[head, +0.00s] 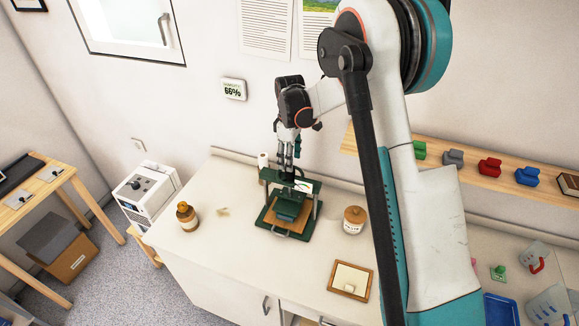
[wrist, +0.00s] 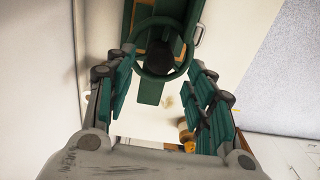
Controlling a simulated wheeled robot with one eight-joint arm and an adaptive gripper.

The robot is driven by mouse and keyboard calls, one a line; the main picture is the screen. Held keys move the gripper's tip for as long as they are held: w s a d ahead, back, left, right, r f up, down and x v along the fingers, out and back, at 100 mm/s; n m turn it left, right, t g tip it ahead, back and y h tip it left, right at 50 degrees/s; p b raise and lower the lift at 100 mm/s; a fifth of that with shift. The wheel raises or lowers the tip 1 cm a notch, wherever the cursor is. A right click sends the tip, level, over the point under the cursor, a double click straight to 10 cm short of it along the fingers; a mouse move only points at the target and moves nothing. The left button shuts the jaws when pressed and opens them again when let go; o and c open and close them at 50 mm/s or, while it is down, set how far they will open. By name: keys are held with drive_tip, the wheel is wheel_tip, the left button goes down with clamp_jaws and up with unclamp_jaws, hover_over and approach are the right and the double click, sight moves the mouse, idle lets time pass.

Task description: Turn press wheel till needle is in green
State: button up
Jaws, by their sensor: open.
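The green press (head: 290,210) stands on the white counter. Its dark green wheel (head: 287,175) sits on top, and the wheel's ring also shows in the wrist view (wrist: 139,60) with a dark hub in the middle. My gripper (head: 290,157) points down just above the wheel. In the wrist view my gripper (wrist: 164,60) is open, with one finger on each side of the wheel. I cannot tell whether either finger touches the rim. A small pale gauge (head: 303,186) shows at the front of the press, but its needle and green zone are too small to read.
A brown bottle (head: 187,217) stands left of the press and a jar (head: 354,220) stands right. A wood-framed piece (head: 350,281) lies at the counter's front right. A wooden shelf (head: 463,160) with coloured blocks runs along the wall behind my arm.

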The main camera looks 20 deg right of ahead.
drive_tip(key=shift+f, duration=2.3)
drive_tip(key=c, duration=1.1)
